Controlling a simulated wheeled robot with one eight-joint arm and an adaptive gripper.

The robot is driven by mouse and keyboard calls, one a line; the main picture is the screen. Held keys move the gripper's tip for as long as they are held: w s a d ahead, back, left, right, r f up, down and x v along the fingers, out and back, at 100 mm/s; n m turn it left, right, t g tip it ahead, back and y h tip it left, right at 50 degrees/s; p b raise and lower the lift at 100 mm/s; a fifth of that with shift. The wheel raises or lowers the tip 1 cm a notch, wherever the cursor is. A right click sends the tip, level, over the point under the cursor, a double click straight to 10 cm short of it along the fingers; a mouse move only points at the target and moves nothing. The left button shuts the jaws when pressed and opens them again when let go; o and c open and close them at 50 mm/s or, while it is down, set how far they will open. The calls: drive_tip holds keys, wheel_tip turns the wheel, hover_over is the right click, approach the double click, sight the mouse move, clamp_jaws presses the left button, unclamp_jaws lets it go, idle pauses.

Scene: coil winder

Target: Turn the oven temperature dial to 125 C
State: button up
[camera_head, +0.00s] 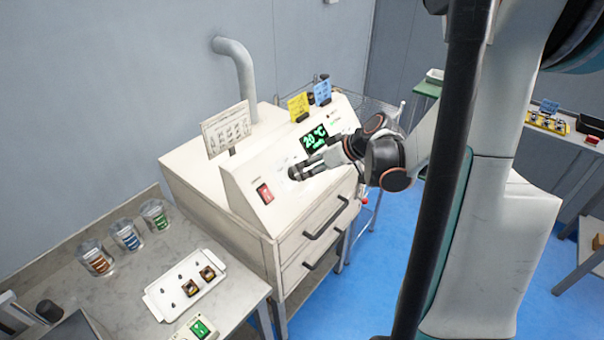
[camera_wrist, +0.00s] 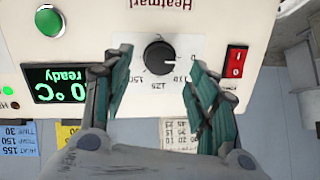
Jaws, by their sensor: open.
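The oven (camera_head: 215,175) is a cream box with a sloped front panel. Its black round temperature dial (camera_wrist: 160,57) shows in the wrist view, upside down, with printed marks including 110, 125 and 150 around it. I cannot clearly read where its pointer stands. My gripper (camera_wrist: 157,60) is open, with one teal-padded finger on each side of the dial and visible gaps to it. The green display (camera_head: 314,138) reads 20 °C; in the wrist view the display (camera_wrist: 58,85) also reads ready.
A red switch (camera_wrist: 235,62) sits close beside one finger; a green button (camera_wrist: 48,21) is farther off. Yellow (camera_head: 299,106) and blue (camera_head: 322,92) cards stand on the oven top. A white tray (camera_head: 158,303) and several jars occupy the bench at left.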

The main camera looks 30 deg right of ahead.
sight(299, 172)
drive_tip(key=shift+b+x, duration=0.3)
drive_tip(key=shift+x, duration=1.75)
drive_tip(key=shift+c, duration=0.4)
drive_tip(key=c, duration=1)
